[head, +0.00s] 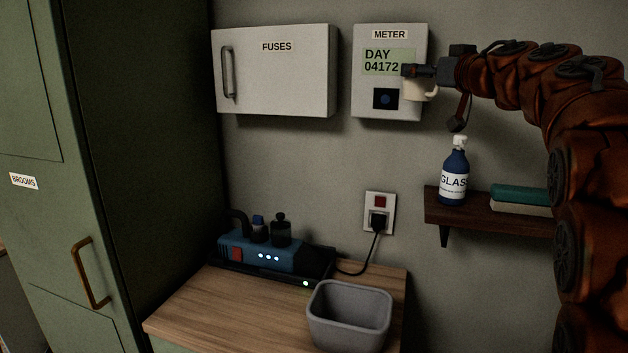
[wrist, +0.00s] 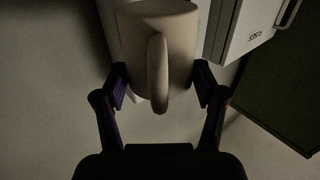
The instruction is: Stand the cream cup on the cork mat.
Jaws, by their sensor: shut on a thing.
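The cream cup (wrist: 178,45) is between the two fingers of my gripper (wrist: 160,85) in the wrist view, with its handle facing the camera. My gripper is shut on the cup's sides. In the head view my gripper (head: 412,72) is at the upper right, in front of the meter box, and part of the cream cup (head: 415,90) shows below the fingers. The cup is held up in the air, clear of any surface. No cork mat shows in either view.
A shelf (head: 437,212) below carries a blue GLASS bottle (head: 454,178) and a teal-topped item (head: 522,196). A wooden counter (head: 215,305) holds a grey bin (head: 348,322) and a blue device (head: 262,253) on a dark tray. The fuse box (head: 275,75) and meter box (head: 365,50) stick out from the wall.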

